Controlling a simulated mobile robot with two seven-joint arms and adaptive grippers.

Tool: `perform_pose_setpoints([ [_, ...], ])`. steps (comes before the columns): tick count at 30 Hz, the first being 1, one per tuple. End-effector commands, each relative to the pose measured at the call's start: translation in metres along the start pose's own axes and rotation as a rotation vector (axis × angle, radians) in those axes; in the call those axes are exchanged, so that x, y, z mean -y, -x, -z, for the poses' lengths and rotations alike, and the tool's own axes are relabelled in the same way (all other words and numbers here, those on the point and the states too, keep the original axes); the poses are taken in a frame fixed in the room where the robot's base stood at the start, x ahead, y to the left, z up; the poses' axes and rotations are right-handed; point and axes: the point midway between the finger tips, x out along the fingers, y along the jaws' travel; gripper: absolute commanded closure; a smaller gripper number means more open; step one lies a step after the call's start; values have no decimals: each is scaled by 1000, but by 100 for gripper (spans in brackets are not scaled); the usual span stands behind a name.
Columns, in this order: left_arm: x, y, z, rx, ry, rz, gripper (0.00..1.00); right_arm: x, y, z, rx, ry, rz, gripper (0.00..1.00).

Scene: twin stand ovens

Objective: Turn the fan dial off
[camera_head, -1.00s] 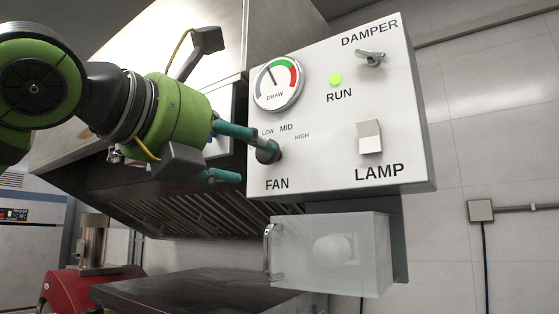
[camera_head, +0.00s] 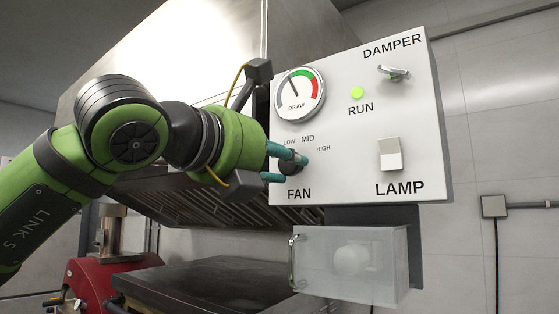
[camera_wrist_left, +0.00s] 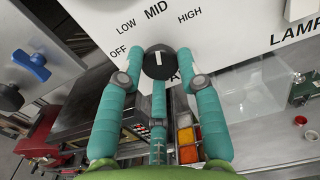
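The fan dial (camera_head: 291,169) is a black round knob above the FAN label on the white control panel (camera_head: 348,120). In the left wrist view, the dial (camera_wrist_left: 158,64) has a white mark pointing up toward MID, with OFF and LOW on its left and HIGH on its right. My left gripper (camera_head: 292,166) has teal fingers at the panel. In the wrist view, the gripper (camera_wrist_left: 158,56) has one fingertip on each side of the dial and a third finger below it. The fingers look spread, with narrow gaps; contact is unclear. My right gripper is out of view.
Above the dial is the draw gauge (camera_head: 299,95). A green run light (camera_head: 357,93), damper switch (camera_head: 393,73) and lamp switch (camera_head: 390,154) lie to its right. A clear box (camera_head: 375,264) hangs below the panel. A hood (camera_head: 225,50) stands behind my left arm.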

Motion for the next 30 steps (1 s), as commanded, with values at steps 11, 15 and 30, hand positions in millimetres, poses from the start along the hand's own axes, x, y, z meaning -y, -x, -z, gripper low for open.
perform_pose_setpoints([
  [11, 0, -2, 5, -7, 48, -1, 97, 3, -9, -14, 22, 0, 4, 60],
  [15, 1, -2, 8, -7, 120, -1, 97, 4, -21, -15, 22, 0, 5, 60],
  [30, 2, -2, 8, -9, 566, -2, 97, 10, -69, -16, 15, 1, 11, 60],
])
